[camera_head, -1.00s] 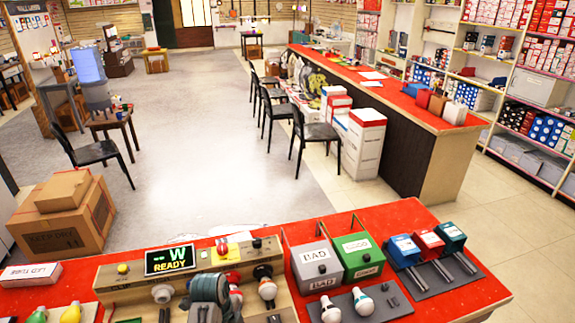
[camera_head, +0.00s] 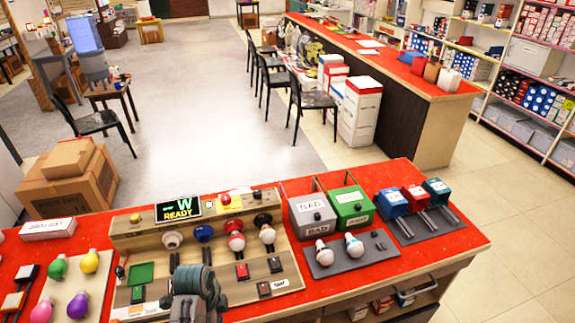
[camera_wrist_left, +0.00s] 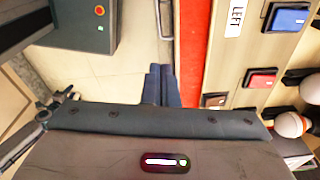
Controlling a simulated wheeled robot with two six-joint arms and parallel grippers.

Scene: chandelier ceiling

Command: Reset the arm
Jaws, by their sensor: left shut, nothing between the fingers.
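My left gripper (camera_wrist_left: 158,84) shows in the left wrist view as two dark fingers shut together with nothing between them. Its tips are over the floor, beside the red counter edge. In the head view a grey part of my arm (camera_head: 193,292) is at the bottom, in front of the wooden test panel (camera_head: 130,234); the fingers cannot be made out there. My right gripper is in neither view.
The red counter (camera_head: 455,240) holds the panel with a "W READY" display (camera_head: 178,208), bulbs and switches. A grey BAD box (camera_head: 312,216) and a green box (camera_head: 350,207) stand right of it. Coloured bulbs (camera_head: 75,305) lie left. Cardboard boxes (camera_head: 70,183) stand behind.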

